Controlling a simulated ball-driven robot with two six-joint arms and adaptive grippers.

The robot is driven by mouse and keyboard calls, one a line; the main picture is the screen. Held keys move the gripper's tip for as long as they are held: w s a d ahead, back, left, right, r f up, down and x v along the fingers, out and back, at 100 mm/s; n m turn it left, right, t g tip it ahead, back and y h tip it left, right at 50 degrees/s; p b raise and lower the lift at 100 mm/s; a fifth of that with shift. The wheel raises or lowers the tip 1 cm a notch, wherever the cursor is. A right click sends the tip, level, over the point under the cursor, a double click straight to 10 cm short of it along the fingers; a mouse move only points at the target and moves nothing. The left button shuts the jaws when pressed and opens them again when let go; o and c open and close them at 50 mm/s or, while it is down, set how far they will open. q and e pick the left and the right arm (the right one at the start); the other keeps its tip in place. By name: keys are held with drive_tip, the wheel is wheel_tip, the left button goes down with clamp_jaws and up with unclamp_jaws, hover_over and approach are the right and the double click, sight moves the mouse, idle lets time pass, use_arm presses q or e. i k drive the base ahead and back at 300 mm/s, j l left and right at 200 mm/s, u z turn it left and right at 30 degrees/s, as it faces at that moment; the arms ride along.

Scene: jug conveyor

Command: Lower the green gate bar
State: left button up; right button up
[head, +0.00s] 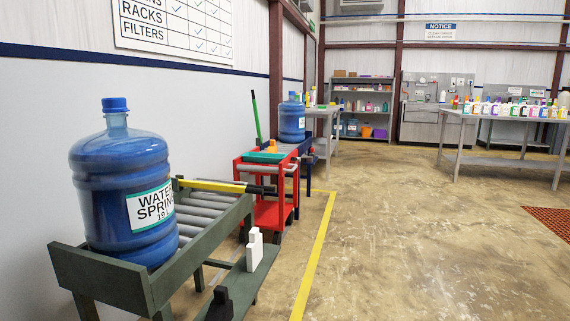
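The green gate bar (256,116) stands raised, nearly upright with a slight tilt, in the head view. It is behind the red cart and beside the far blue jug. Its lower end is hidden behind the cart and the things on it. A yellow bar (213,186) with a dark end lies level across the near roller conveyor (205,215). A large blue water jug (118,190) stands upright on that conveyor, on the near side of the yellow bar. Neither of my grippers is in view.
A red cart (268,213) with a green tray stands past the near conveyor. Another blue jug (292,121) stands on a blue stand (309,160). A white piece (255,249) and a black piece sit on the conveyor's side ledge.

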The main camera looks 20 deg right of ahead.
sight(254, 102)
drive_tip(key=i+l+z, duration=0.55)
drive_tip(key=i, duration=0.25)
drive_tip(key=i+l+z, duration=0.25)
drive_tip(key=i, duration=0.2)
drive_tip(key=i+z, duration=0.3)
drive_tip(key=i, duration=2.5)
drive_tip(key=i+l+u, duration=0.15)
drive_tip(key=i+u, duration=0.3)
drive_tip(key=i+l+u, duration=0.35)
drive_tip(key=i+u, duration=0.15)
drive_tip(key=i+l+u, duration=0.45)
drive_tip(key=i+l, duration=0.1)
drive_tip(key=i, duration=0.05)
